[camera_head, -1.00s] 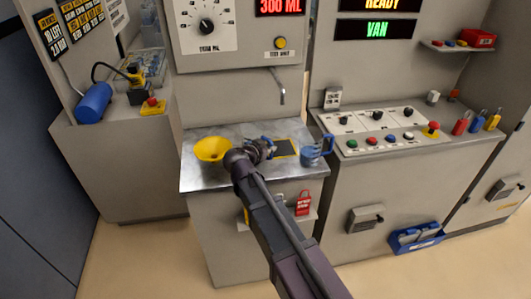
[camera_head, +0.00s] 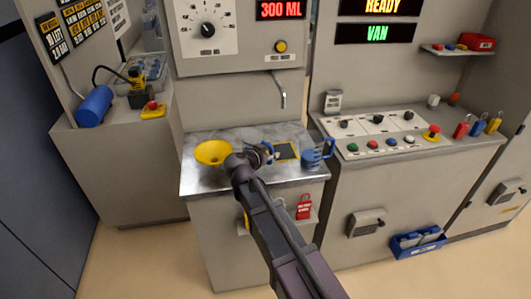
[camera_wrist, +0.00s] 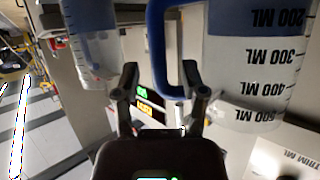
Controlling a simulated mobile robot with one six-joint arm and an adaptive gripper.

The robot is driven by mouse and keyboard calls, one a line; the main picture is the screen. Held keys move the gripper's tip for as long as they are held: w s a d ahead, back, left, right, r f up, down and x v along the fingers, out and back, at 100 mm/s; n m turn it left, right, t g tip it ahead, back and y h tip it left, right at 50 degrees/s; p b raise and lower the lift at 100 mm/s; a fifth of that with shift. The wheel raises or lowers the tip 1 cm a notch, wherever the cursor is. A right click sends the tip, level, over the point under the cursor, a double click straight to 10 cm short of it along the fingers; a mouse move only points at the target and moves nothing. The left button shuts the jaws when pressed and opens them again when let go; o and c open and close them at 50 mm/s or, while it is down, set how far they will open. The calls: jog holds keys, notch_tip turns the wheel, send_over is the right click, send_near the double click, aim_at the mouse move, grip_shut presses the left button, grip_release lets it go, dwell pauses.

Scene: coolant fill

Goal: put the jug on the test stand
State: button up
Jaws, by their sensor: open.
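The jug (camera_head: 312,158), clear with blue parts and a blue handle, stands at the right end of the metal worktop. In the wrist view the jug (camera_wrist: 250,75) fills the upper right, with measuring marks upside down. Its blue handle hangs near the right fingertip. My gripper (camera_head: 268,153) is low over the worktop, left of the jug; in the wrist view my gripper (camera_wrist: 160,72) has its fingers apart. A dark pad with a yellow border (camera_head: 287,151), perhaps the test stand, lies under the spout, between gripper and jug.
A yellow funnel (camera_head: 212,152) sits at the worktop's left. A metal spout (camera_head: 283,95) hangs above the pad. A button panel (camera_head: 385,135) stands to the right. A second clear, blue-banded container (camera_wrist: 90,40) shows at upper left in the wrist view.

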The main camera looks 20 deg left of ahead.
jog(key=shift+r, duration=0.1)
jog(key=shift+s+r, duration=0.1)
jog(key=p+v, duration=0.4)
jog(key=v, duration=0.7)
jog(key=shift+s+p, duration=0.35)
jog(key=shift+p, duration=0.05)
jog(key=shift+a+r, duration=0.1)
dwell(0.4)
